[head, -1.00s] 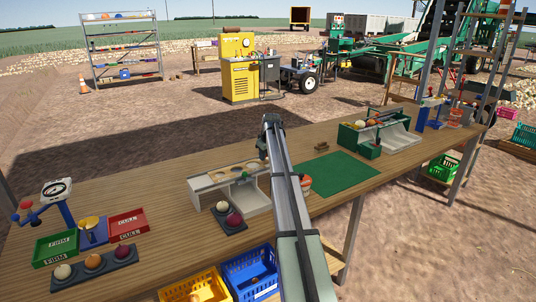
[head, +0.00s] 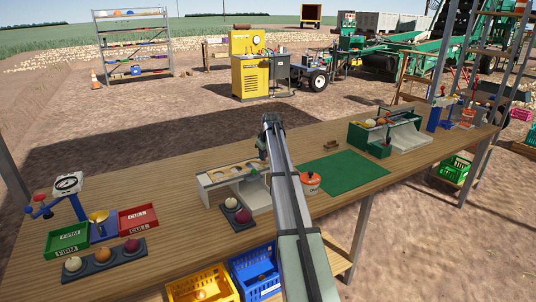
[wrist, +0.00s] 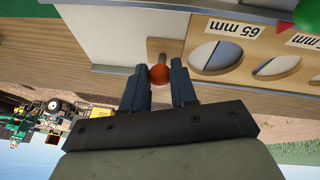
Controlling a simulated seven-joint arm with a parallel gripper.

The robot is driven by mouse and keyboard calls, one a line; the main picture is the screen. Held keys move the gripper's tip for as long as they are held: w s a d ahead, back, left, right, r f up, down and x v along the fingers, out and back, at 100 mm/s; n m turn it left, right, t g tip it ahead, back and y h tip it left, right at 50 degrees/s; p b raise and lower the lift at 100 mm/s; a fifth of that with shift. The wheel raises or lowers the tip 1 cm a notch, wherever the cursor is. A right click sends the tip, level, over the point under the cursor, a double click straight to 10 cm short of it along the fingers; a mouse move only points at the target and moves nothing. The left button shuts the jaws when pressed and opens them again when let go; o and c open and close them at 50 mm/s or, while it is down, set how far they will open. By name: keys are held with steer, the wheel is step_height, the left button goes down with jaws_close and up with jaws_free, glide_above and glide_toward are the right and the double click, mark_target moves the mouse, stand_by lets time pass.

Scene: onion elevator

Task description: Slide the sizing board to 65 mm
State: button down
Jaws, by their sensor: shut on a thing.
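The sizing board (head: 213,179) is a pale board with round holes, lying along the top of a grey-white stand (head: 258,197) on the bench. My gripper (wrist: 159,80) is shut on an orange-red ball knob (wrist: 159,74) on a short rod at the board's end. In the head view my arm hides part of the stand's right side.
A dark tray (head: 238,217) with onions stands in front of the stand. FIRM (head: 68,240) and CULL (head: 138,218) trays are at the left. Yellow (head: 203,288) and blue (head: 256,273) crates sit below.

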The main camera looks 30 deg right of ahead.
steer(key=shift+a, duration=1.8)
steer(key=c, duration=0.8)
jaws_free()
steer(key=shift+r, duration=0.1)
step_height(320, 180, up, 6)
steer(key=shift+f, duration=0.1)
